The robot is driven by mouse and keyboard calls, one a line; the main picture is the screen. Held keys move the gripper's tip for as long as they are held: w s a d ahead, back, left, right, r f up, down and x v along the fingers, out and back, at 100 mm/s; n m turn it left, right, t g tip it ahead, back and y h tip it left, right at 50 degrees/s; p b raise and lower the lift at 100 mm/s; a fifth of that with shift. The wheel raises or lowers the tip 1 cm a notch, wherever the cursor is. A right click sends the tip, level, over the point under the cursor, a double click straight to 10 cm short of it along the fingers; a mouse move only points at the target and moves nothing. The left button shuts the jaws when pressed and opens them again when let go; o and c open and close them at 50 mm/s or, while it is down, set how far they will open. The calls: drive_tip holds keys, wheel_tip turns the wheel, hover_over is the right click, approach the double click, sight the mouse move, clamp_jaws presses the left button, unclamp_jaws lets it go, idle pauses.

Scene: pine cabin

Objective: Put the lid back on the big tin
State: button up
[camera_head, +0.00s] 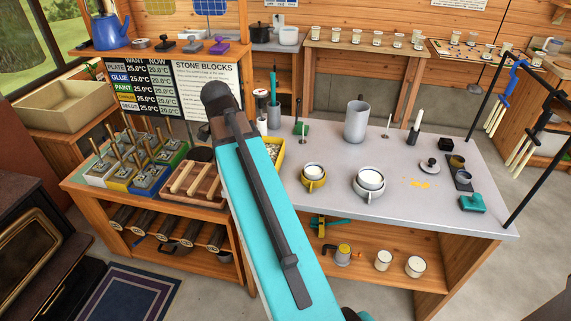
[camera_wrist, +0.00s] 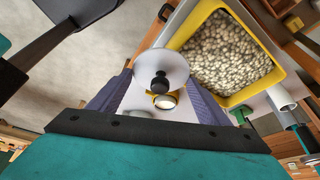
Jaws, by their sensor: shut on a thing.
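A pale grey round lid (camera_wrist: 150,65) with a black knob sits between the fingers of my gripper (camera_wrist: 161,80) in the wrist view, knob towards the camera. The gripper is shut on it. In the head view my arm hides the gripper and this lid. A tall grey cylindrical vessel (camera_head: 356,124) stands upright at the back of the grey table; it is the largest tin-like thing, but I cannot tell whether it is the big tin. Another small grey lid with a dark knob (camera_head: 429,165) lies on the table to the right.
A yellow cup (camera_head: 313,177) and a grey cup (camera_head: 369,183) with white contents stand on the table (camera_head: 330,208). A yellow bin of pebbles (camera_wrist: 222,55) is close beside my gripper. Dark posts rise at the table's right end. The table's front middle is clear.

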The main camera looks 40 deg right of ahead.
drive_tip(key=w+a+n+t+y+b, duration=0.1)
drive_tip(key=w+a+n+t+y, duration=0.1)
drive_tip(key=w+a+n, duration=0.7)
drive_tip(key=w+a+n+t+y+b, duration=0.1)
drive_tip(key=w+a+n+t, duration=0.4)
drive_tip(key=w+a+n, duration=0.5)
drive_tip(key=shift+w+a+r+n+y+b, duration=0.35)
drive_tip(key=shift+a+n, duration=2.35)
drive_tip(key=shift+a, duration=1.9)
drive_tip(key=shift+s, duration=0.2)
